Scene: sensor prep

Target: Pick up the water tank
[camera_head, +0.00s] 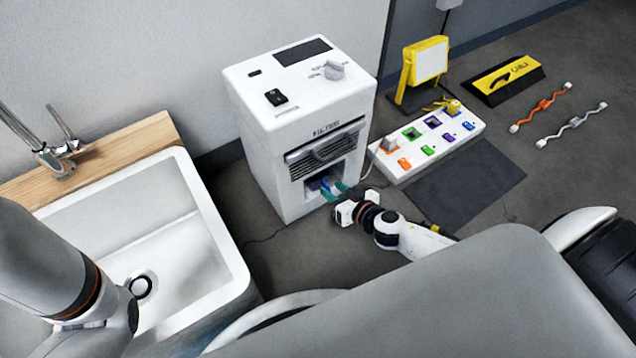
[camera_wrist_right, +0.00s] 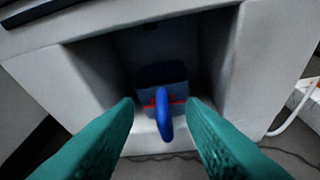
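The water tank (camera_wrist_right: 164,78) is a grey-blue block with a blue handle (camera_wrist_right: 163,115) and a bit of red, sitting inside the recess low in the front of a white machine (camera_head: 300,120). In the head view only a little blue shows in that dark opening. My right gripper (camera_head: 334,189) reaches to the opening from the right. In the right wrist view its teal fingers (camera_wrist_right: 160,112) are apart, one on each side of the blue handle, with gaps showing between. My left arm shows at the lower left of the head view, but its gripper is out of view.
A white sink (camera_head: 215,225) with a tap (camera_head: 55,155) stands left of the machine. To the right are a white power strip (camera_head: 400,172) with coloured sockets, a yellow lamp (camera_head: 427,65), a yellow-black box (camera_head: 503,80), cables (camera_head: 541,107) and a dark mat (camera_head: 465,185).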

